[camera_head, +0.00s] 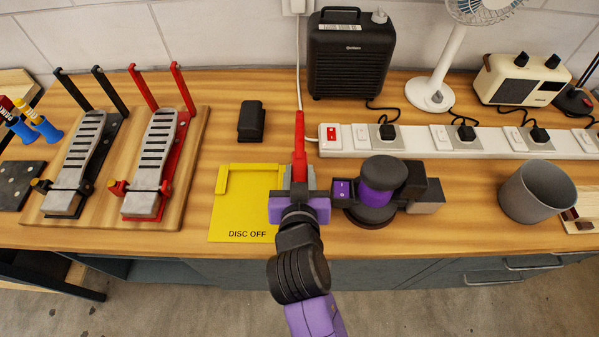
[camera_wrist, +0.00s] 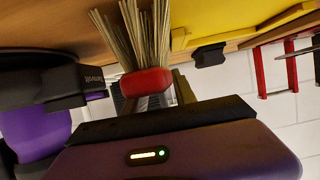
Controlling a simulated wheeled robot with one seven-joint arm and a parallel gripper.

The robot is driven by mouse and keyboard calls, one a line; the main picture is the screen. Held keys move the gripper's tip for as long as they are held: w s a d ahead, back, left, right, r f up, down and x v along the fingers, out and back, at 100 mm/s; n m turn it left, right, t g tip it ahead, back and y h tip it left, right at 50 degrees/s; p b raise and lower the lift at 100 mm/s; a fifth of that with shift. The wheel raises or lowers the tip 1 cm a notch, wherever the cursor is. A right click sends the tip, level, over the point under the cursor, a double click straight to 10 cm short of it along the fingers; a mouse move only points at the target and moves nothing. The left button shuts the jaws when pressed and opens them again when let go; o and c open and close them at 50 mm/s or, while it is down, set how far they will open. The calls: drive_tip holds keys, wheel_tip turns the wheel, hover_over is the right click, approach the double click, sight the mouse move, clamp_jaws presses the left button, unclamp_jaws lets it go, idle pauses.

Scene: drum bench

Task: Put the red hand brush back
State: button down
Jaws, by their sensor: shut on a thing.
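The red hand brush (camera_head: 299,145) is in my gripper (camera_head: 299,183). Its red handle points away from me toward the back of the bench. In the wrist view I see its red end (camera_wrist: 147,80) with pale bristles (camera_wrist: 135,35) pointing toward the wooden bench top. My gripper (camera_wrist: 150,105) is shut on the brush, just right of the yellow "DISC OFF" plate (camera_head: 233,210). I cannot tell whether the bristles touch the bench. My gripper hides the near part of the brush in the head view.
A purple and black sander (camera_head: 376,190) stands close on the right. Behind is a white power strip (camera_head: 445,140) with plugs. A grey cup (camera_head: 540,192) stands farther right. A small black block (camera_head: 251,121) lies behind the yellow plate. Two pedal-like clamps (camera_head: 155,160) stand on a board at left.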

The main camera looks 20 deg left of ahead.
drive_tip(key=shift+f+b, duration=0.35)
drive_tip(key=shift+d+f, duration=0.1)
drive_tip(key=shift+f, duration=0.35)
drive_tip(key=c, duration=1)
unclamp_jaws()
drive_tip(key=shift+s+f, duration=0.1)
drive_tip(key=shift+r, duration=0.25)
drive_tip(key=v, duration=0.6)
drive_tip(key=r+v, duration=0.1)
drive_tip(key=v, duration=0.5)
drive_tip(key=shift+r+b, duration=0.2)
drive_tip(key=shift+b, duration=0.15)
